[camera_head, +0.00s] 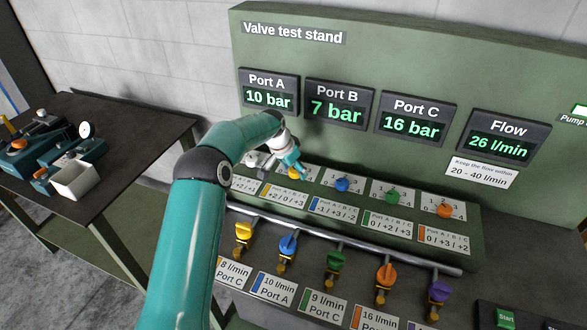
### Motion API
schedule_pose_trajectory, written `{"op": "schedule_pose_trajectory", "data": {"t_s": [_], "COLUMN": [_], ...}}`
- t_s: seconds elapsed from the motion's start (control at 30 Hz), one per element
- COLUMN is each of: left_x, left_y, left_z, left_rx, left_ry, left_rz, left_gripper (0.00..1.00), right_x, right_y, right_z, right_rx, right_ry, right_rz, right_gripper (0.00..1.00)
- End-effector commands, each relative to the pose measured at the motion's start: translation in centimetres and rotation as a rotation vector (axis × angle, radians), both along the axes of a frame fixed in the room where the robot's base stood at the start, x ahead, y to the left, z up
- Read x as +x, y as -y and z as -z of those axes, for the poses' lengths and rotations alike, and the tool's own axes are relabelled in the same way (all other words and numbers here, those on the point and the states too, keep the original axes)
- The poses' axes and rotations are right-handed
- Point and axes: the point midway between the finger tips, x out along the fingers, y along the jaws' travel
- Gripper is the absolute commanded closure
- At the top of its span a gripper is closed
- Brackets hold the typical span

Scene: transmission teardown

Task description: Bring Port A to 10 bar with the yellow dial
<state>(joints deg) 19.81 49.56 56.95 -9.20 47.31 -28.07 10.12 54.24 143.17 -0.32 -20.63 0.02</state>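The Port A display (269,91) reads 10 bar on the green valve test stand. The yellow dial (294,174) is in the upper row of dials, and only part of it shows under my gripper. My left gripper (295,167) is right at the yellow dial, its fingertips pointing down at it. The fingers are small and partly covered, so I cannot tell whether they are closed on the dial. A label below the dial (288,194) lists its effect on ports A, B and C. My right gripper is not in view.
Port B (339,104) reads 7 bar, Port C (416,119) 16 bar and Flow (503,138) 26 l/min. Blue (343,184), green (393,196) and orange (444,210) dials stand to the right. Several coloured valve levers line the pipe below. A table with parts (137,120) is at left.

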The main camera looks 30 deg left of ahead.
Motion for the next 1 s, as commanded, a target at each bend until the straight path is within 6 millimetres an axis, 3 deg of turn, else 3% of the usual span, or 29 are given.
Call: {"op": "schedule_pose_trajectory", "data": {"t_s": [0.43,1.0], "left_x": [-0.3,-4.0], "left_y": [-0.1,-0.7], "left_z": [-0.9,-9.9], "left_rx": [0.0,0.0], "left_ry": [0.001,0.001], "left_rz": [-0.001,-0.001], "left_gripper": [0.34,0.34], "right_x": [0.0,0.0], "right_y": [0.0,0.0], "right_z": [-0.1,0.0], "right_rx": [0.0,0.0], "right_ry": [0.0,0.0], "right_rz": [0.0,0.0], "right_gripper": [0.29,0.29]}}
